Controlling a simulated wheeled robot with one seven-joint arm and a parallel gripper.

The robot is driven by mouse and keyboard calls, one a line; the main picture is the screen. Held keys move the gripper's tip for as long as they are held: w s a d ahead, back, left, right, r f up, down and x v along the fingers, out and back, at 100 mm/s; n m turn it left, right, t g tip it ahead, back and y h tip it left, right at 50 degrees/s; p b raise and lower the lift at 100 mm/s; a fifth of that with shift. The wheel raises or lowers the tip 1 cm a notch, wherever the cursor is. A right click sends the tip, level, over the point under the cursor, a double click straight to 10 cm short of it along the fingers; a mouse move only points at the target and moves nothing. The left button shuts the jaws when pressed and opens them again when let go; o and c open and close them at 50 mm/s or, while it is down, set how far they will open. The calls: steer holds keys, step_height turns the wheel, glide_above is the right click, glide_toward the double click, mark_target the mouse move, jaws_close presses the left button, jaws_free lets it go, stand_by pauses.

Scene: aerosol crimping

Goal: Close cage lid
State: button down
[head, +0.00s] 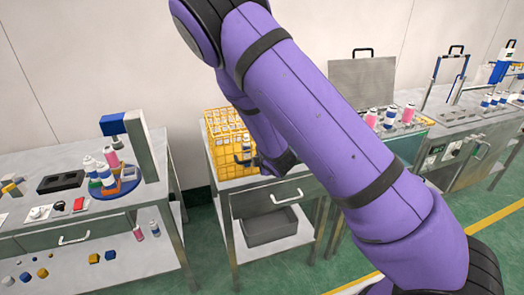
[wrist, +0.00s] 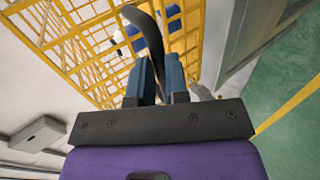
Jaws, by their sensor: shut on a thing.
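The yellow wire cage (head: 228,168) stands on the middle bench, partly hidden behind my arm. A yellow wire grid (head: 222,116) shows at its upper back; I cannot tell for sure how far the lid is open. My gripper (head: 254,160) is at the cage's right side. In the wrist view, my gripper (wrist: 158,82) has its two blue-grey fingers close together around a dark curved handle (wrist: 148,38). The yellow cage wires (wrist: 75,48) fill the upper left there, with blue and white items behind them. The handle's join to the cage is not clear.
A left bench holds a blue-topped press (head: 124,124), bottles on a blue round plate (head: 118,186) and a black tray (head: 60,182). Right of my arm are bottles (head: 390,116) and an upright grey panel (head: 362,84). A grey bin (head: 270,226) sits on the shelf below.

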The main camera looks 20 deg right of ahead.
steer(key=shift+s+f, duration=0.3)
steer(key=shift+f, duration=0.5)
steer(key=shift+s+f, duration=0.25)
steer(key=shift+f, duration=0.55)
steer(key=c, duration=1.1)
jaws_free()
steer(key=shift+w, duration=0.15)
steer(key=shift+r, duration=0.1)
steer(key=v, duration=1)
steer(key=shift+r, duration=0.3)
